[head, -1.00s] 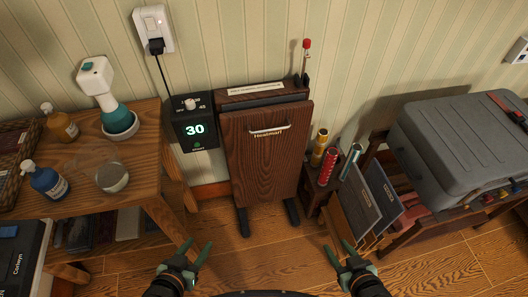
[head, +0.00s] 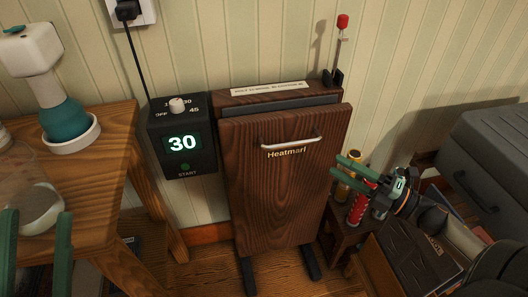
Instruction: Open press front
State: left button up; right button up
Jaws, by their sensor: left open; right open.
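The trouser press (head: 275,195) stands upright against the wall in the middle of the head view. Its dark wood front panel has a silver bar handle (head: 290,143) near the top, above the name "Heatmarl". A narrow dark gap shows along the panel's top edge. My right gripper (head: 345,168) is open and empty, to the right of the press, with its green fingers pointing left toward the panel's right edge. Whether it touches the panel I cannot tell. My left gripper (head: 36,245) is open at the lower left, over the side table, far from the handle.
A black timer box (head: 182,140) reading 30 is left of the press. A wooden table (head: 105,165) holds a steamer (head: 62,110) and a glass jar (head: 30,205). Several cans, including a red can (head: 358,208), stand right of the press. A grey case (head: 490,165) is at far right.

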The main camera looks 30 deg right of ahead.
aim_at(293, 144)
jog(key=shift+n+y, duration=0.5)
jog(key=b+x, duration=0.3)
jog(key=x, duration=1)
jog(key=shift+a+f, duration=0.1)
jog(key=shift+f, duration=0.1)
jog(key=shift+c, duration=0.2)
grip_shut()
dwell(0.4)
